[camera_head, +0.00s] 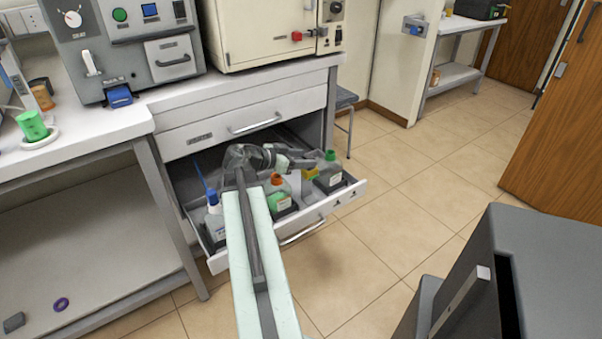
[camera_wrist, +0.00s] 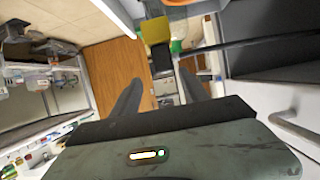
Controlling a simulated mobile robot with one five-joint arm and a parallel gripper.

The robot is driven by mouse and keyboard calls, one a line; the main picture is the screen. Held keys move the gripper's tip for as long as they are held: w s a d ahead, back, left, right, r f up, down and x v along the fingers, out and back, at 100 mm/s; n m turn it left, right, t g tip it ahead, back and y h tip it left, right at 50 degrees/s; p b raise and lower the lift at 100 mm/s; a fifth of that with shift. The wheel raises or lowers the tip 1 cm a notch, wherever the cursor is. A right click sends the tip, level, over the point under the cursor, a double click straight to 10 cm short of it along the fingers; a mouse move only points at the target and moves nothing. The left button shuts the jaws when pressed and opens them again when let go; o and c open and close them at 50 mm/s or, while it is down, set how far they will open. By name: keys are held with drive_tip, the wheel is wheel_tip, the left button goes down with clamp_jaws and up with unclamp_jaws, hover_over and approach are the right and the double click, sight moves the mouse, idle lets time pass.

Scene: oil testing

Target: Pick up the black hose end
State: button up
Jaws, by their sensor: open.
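I cannot make out the black hose end for certain in either view. In the wrist view a small black piece (camera_wrist: 162,62) shows beyond my fingertips, below a yellow piece (camera_wrist: 155,30); I cannot tell whether it is the hose end. My gripper (camera_wrist: 160,77) is open, with its two dark fingers apart and nothing held between them. In the head view my gripper (camera_head: 304,163) is over the open drawer (camera_head: 353,188), and my arm hides part of the drawer's inside.
The drawer holds a blue-capped bottle (camera_head: 214,222), an orange-capped bottle (camera_head: 278,196) and a green-capped bottle (camera_head: 329,172). A beige cabinet machine (camera_head: 262,35) stands on the bench above. A dark grey box (camera_head: 550,260) is at the lower right. The tiled floor right of the drawer is clear.

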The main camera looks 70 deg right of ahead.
drive_tip(key=shift+s+d+f+b, duration=0.2)
drive_tip(key=shift+d+f+b, duration=0.15)
drive_tip(key=shift+d, duration=0.25)
drive_tip(key=shift+s+d+f+b, duration=0.2)
drive_tip(key=shift+d+f+b, duration=0.15)
drive_tip(key=shift+d, duration=0.2)
drive_tip(key=b+x, duration=0.1)
drive_tip(key=x, duration=0.1)
drive_tip(key=b+x, duration=0.1)
drive_tip(key=x, duration=0.1)
drive_tip(key=shift+w+f, duration=0.15)
drive_tip(key=shift+f, duration=0.1)
drive_tip(key=shift+d, duration=0.25)
drive_tip(key=shift+r, duration=0.1)
clamp_jaws()
drive_tip(key=shift+r, duration=0.1)
wheel_tip(320, 180, up, 10)
drive_tip(key=p, duration=1)
hover_over(313, 158)
drive_tip(key=d, duration=0.2)
drive_tip(key=shift+s+d, duration=0.15)
drive_tip(key=shift+s, duration=0.15)
